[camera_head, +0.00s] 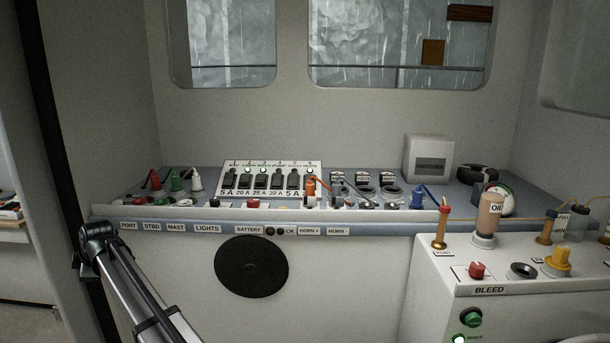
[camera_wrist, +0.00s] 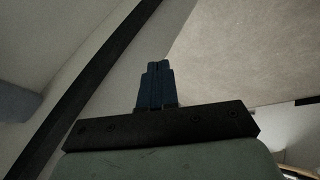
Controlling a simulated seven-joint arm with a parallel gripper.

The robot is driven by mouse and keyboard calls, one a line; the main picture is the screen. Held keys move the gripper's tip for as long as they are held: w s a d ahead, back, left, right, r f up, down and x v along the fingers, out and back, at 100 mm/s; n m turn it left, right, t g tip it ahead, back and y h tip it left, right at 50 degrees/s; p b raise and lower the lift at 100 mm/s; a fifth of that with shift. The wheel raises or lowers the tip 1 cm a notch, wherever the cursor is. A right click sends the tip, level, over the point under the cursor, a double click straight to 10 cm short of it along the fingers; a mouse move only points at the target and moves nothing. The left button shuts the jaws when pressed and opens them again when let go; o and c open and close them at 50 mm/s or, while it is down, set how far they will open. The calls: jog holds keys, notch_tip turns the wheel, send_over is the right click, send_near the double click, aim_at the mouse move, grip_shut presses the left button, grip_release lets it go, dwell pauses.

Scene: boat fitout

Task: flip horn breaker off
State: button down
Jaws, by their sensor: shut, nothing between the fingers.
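The breaker panel (camera_head: 225,167) is a white board standing on the grey-blue console, with a row of dark switches over amp labels. The small heading over the rightmost switch, number 6, seems to read HORN. That horn breaker (camera_head: 309,174) is largely hidden behind an orange-red plug (camera_head: 310,188), and its lever position cannot be told. A green light seems lit above it. In the wrist view my gripper (camera_wrist: 157,66) is shut and empty, its dark blue fingers together, pointing at a blank pale surface. The panel is not in the wrist view, and the fingers touch nothing visible.
HORN+ and HORN- labels (camera_head: 323,231) sit on the console's front edge. Coloured plugs stand left of the panel; ring sockets (camera_head: 366,190) and a SWITCHES box (camera_head: 428,158) are to its right. A white BLEED unit (camera_head: 489,290) juts forward at right.

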jog(key=s+a+r+n+y, duration=0.15)
jog(key=a+r, duration=0.35)
jog(key=r, duration=0.6)
jog(key=w+d+r+m, duration=0.2)
jog(key=w+d+r, duration=0.15)
jog(key=r, duration=0.35)
jog(key=w+d+r+m+h, duration=0.2)
jog(key=w+d+r+m, duration=0.15)
jog(key=w+d, duration=0.5)
jog(key=w+d+r+m+t+h, duration=0.15)
jog(key=w+d+m, duration=0.35)
jog(key=d, duration=0.7)
jog(key=w+d+r+m+h, duration=0.1)
jog(key=w+d+r+m, duration=0.25)
jog(key=w+d, duration=0.5)
jog(key=w+d+r+m+h, duration=0.1)
jog(key=d+m, duration=0.3)
jog(key=d, duration=0.6)
jog(key=w+d+r+m+g+h, duration=0.1)
jog(key=d+r+m, duration=0.2)
jog(key=d, duration=0.8)
jog(key=w+d+r+m+h, duration=0.1)
jog(key=d+m, duration=0.3)
jog(key=d, duration=0.7)
jog(key=shift+w+d+r+m+h, duration=0.25)
jog(key=shift+w+r+m+h, duration=0.25)
jog(key=shift+r, duration=0.4)
jog(key=shift+f+g, duration=0.1)
jog(key=shift+g, duration=0.15)
